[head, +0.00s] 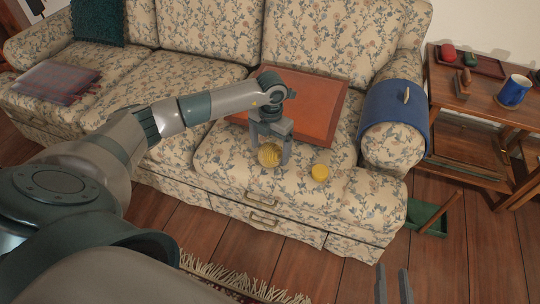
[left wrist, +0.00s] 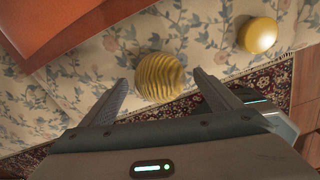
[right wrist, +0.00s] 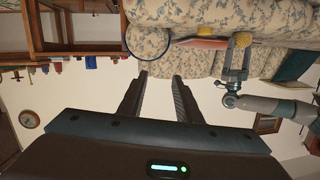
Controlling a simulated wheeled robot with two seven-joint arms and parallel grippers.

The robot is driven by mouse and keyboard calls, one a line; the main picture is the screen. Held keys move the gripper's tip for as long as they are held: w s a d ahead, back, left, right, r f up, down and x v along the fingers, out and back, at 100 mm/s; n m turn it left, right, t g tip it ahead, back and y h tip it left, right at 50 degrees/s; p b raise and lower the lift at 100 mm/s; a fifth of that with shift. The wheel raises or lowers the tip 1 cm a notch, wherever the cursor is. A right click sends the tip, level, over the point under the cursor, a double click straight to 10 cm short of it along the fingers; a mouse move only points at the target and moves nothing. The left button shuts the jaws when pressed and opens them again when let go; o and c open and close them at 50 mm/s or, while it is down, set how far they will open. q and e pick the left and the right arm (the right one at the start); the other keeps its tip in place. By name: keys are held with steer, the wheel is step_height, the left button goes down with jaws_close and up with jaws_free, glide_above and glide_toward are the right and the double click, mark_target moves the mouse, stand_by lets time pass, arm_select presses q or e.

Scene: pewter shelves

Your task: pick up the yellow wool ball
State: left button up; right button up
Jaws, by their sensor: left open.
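The yellow wool ball (head: 269,154), ridged with wound strands, rests on the sofa's front seat cushion. My left gripper (head: 269,161) points down at it, open, with one finger on each side of the ball. In the left wrist view the ball (left wrist: 160,77) sits between the two open fingers (left wrist: 160,82), with small gaps showing on both sides. A smoother yellow round thing (head: 320,172) lies to the right on the same cushion, also in the left wrist view (left wrist: 258,35). My right gripper (head: 393,270) is open and empty, low over the floor, away from the sofa.
A red-brown board (head: 325,100) leans on the seat behind the ball. A blue cover (head: 390,115) drapes the sofa's right arm. A wooden shelf unit (head: 450,90) with a blue mug (head: 513,91) stands at right. A green tray (head: 428,218) lies on the floor.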

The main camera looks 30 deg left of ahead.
arm_select(q)
steer(key=shift+f, duration=1.2)
steer(key=c, duration=1.2)
